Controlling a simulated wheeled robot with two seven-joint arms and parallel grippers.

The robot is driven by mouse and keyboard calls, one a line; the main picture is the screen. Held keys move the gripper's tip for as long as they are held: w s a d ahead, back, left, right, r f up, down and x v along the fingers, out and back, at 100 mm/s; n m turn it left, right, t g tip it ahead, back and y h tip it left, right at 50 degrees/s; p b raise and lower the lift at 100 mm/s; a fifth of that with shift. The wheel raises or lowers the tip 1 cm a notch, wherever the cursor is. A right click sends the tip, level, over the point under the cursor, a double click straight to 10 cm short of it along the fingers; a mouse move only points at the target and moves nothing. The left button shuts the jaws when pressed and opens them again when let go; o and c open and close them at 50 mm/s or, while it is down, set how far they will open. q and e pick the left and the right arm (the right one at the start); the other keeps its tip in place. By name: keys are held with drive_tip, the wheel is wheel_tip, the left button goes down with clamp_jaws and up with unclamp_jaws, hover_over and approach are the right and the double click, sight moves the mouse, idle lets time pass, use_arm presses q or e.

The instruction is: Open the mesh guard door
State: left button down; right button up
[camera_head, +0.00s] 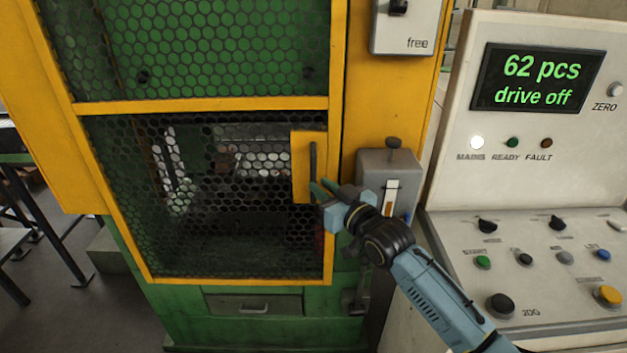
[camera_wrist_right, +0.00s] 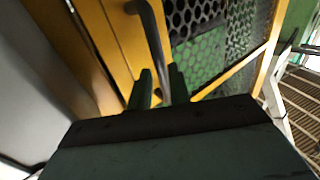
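The mesh guard door (camera_head: 240,218) is a dark mesh panel in a yellow frame on the front of the green machine; it looks closed. A yellow plate (camera_head: 302,168) at its right edge carries a dark upright bar handle (camera_head: 313,158). My right gripper (camera_head: 322,190) is at the lower part of this handle. In the right wrist view the handle (camera_wrist_right: 153,38) runs down between the two fingers of my right gripper (camera_wrist_right: 161,88), with a small gap at the left finger. The gripper looks open around the bar. My left gripper is in no view.
A grey box with a lever (camera_head: 392,165) sits just right of the handle, close to my right wrist. The control console (camera_head: 530,225) stands at the right; its screen reads "62 pcs drive off". A drawer (camera_head: 253,302) is below the door. Floor shows at the left.

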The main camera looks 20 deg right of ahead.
sight(313, 199)
drive_tip(key=shift+x, duration=2.05)
clamp_jaws()
